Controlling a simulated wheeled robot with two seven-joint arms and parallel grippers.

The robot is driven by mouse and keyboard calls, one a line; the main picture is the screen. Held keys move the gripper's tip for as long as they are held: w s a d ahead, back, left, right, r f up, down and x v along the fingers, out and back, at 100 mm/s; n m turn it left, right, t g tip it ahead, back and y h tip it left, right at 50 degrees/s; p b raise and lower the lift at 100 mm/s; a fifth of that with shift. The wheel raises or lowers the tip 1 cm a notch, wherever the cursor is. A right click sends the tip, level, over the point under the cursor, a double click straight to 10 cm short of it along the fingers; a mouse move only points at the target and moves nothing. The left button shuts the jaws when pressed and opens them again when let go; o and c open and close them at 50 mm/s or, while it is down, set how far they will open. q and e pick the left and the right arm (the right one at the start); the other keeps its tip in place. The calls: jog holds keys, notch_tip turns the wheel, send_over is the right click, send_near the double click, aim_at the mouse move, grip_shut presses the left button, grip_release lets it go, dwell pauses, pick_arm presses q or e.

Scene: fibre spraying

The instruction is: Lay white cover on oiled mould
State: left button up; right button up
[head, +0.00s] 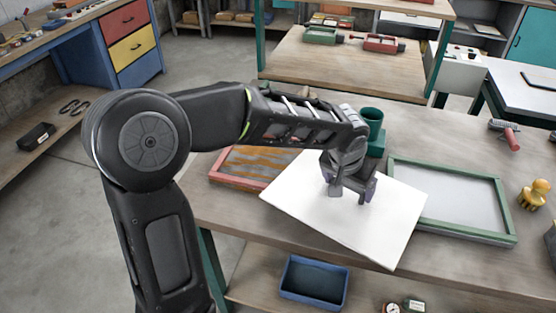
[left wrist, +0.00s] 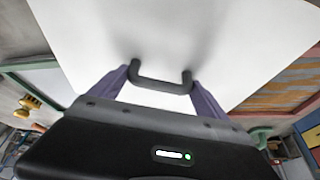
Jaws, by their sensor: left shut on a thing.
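The white cover (head: 390,225) is a flat white board with a dark handle (left wrist: 160,82). My left gripper (head: 352,198) is shut on that handle from above. In the left wrist view the cover (left wrist: 90,35) spreads out beyond my left gripper (left wrist: 162,88). The mould (head: 243,165) has a red frame and brown-orange streaks. It lies left of the cover, which hides its right part; it also shows in the left wrist view (left wrist: 280,92). The cover seems to be above the table, but its height is unclear. My right gripper is out of view.
A green-framed tray with a grey sheet (head: 455,200) lies right of the cover. A green cup-like holder (head: 372,125) stands behind my gripper. A red-handled brush (head: 507,133) and a yellow-brown object (head: 534,195) are at the right. A blue bin (head: 313,280) sits on the lower shelf.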

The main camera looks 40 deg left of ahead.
aim_at(310, 164)
pick_arm(q)
jog(key=shift+w+a, duration=0.1)
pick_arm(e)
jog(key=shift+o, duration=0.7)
pick_arm(q)
jog(key=w+a+r, duration=0.1)
jog(key=a, duration=0.3)
jog(key=w+a+r+n+b, duration=0.1)
jog(key=a, duration=0.3)
jog(key=w+a+r+n+y+b, duration=0.1)
jog(key=w+a+r, duration=0.1)
jog(key=a, duration=0.3)
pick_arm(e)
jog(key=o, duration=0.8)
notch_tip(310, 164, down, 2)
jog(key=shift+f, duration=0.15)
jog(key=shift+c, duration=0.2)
pick_arm(q)
jog(key=a+r+n+b, duration=0.1)
jog(key=a+r, duration=0.3)
jog(key=a, duration=0.6)
jog(key=shift+s+n+b, duration=0.25)
jog(key=shift+n+b, duration=0.1)
jog(key=shift+n, duration=0.05)
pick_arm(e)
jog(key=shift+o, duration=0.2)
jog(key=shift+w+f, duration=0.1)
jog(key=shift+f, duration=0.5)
pick_arm(q)
jog(key=shift+a, duration=0.1)
